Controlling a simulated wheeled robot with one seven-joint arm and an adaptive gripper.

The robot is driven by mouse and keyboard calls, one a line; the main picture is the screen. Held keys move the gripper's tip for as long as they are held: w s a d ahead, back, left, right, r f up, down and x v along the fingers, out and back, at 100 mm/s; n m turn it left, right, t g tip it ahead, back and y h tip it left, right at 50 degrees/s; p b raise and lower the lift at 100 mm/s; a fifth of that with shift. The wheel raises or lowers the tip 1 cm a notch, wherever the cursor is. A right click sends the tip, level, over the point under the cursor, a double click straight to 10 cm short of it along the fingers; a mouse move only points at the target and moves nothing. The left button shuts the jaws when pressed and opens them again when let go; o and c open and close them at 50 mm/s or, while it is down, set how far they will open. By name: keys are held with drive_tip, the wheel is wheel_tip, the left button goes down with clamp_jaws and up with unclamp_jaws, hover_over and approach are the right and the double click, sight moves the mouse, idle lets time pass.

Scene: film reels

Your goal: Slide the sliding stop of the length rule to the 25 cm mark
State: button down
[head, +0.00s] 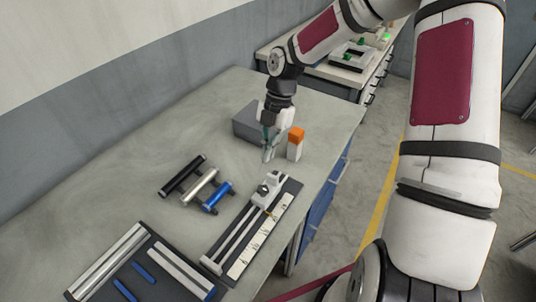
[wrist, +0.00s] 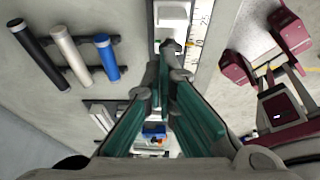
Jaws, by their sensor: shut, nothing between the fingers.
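The length rule (head: 231,244) lies on the workbench, a dark base with rails and a pale scale strip along its right side. Its white sliding stop (head: 268,189) sits near the far end of the rails. In the wrist view the stop (wrist: 172,14) is at the top centre, beside the scale (wrist: 199,30), whose printed numbers are too small to read surely. My gripper (head: 268,158) points down just beyond the stop, shut and empty. In the wrist view its fingertips (wrist: 172,52) are close to the stop; whether they touch it is unclear.
A grey box (head: 248,122) and an orange-topped white block (head: 295,143) stand close to my gripper. A rack with black, silver and blue cylinders (head: 198,187) lies left of the rule. A dark tray with rods (head: 140,265) is at the front left. The bench's back left is clear.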

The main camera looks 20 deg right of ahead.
sight(269, 174)
drive_tip(key=p+x, duration=0.1)
drive_tip(key=x, duration=0.6)
drive_tip(key=shift+s+a+f, duration=0.15)
drive_tip(key=shift+f, duration=0.2)
drive_tip(key=w+d, duration=0.1)
drive_tip(key=d, duration=0.1)
drive_tip(key=w+d+b, duration=0.1)
drive_tip(key=w, duration=0.1)
drive_tip(key=shift+d+b, duration=0.3)
drive_tip(key=shift+d, duration=0.1)
drive_tip(key=shift+s, duration=0.1)
drive_tip(key=shift+r, duration=0.1)
